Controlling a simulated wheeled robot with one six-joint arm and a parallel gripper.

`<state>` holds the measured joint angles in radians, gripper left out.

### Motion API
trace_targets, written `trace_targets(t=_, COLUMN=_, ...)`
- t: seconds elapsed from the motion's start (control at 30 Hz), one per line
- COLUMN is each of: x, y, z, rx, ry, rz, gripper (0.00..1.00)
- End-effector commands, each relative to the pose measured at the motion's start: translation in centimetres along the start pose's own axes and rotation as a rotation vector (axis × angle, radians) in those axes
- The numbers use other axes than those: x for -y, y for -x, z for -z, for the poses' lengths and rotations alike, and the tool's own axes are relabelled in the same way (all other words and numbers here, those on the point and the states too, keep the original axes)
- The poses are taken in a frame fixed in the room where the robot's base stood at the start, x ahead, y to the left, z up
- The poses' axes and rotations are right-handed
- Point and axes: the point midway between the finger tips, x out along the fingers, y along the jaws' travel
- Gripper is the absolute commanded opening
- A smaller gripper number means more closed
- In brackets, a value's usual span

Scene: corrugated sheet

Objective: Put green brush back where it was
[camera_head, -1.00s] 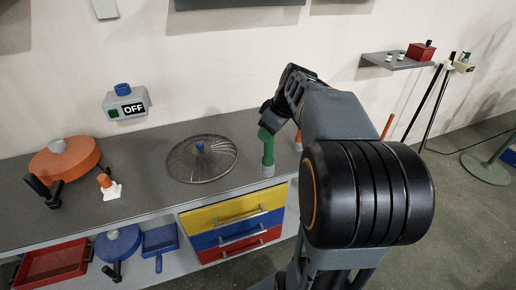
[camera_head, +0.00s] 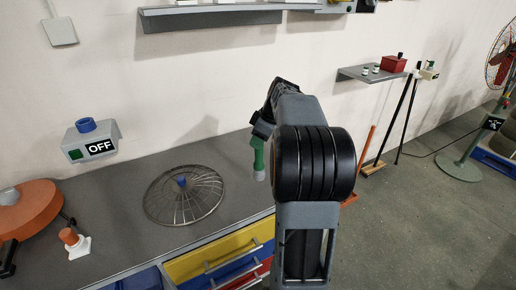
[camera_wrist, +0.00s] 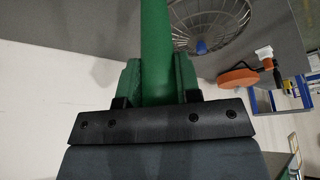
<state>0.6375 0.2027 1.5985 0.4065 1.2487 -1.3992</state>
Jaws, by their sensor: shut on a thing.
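The green brush (camera_head: 258,155) hangs roughly upright below my gripper (camera_head: 262,128), with its grey lower end over the right part of the grey counter (camera_head: 120,187). I cannot tell whether that end touches the counter. In the wrist view, the green handle (camera_wrist: 156,45) runs up between the fingers of my gripper (camera_wrist: 158,80), which is shut on it. The brush's lower end is out of that view. My arm hides part of the counter's right end in the head view.
A round wire guard (camera_head: 184,198) with a blue hub lies left of the brush. An orange disc (camera_head: 28,212), an orange-and-white piece (camera_head: 74,242) and an OFF switch box (camera_head: 90,142) are farther left. Yellow, blue and red drawers (camera_head: 215,250) are below. A wall shelf (camera_head: 370,75) is at right.

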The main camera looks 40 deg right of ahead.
Motion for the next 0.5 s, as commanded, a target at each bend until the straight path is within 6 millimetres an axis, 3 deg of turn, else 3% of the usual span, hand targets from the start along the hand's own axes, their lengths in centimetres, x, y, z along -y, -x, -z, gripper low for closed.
trace_targets(t=0.5, x=-2.3, y=-3.3, z=-0.6, rx=-0.001, ry=0.001, rz=0.002, gripper=0.07)
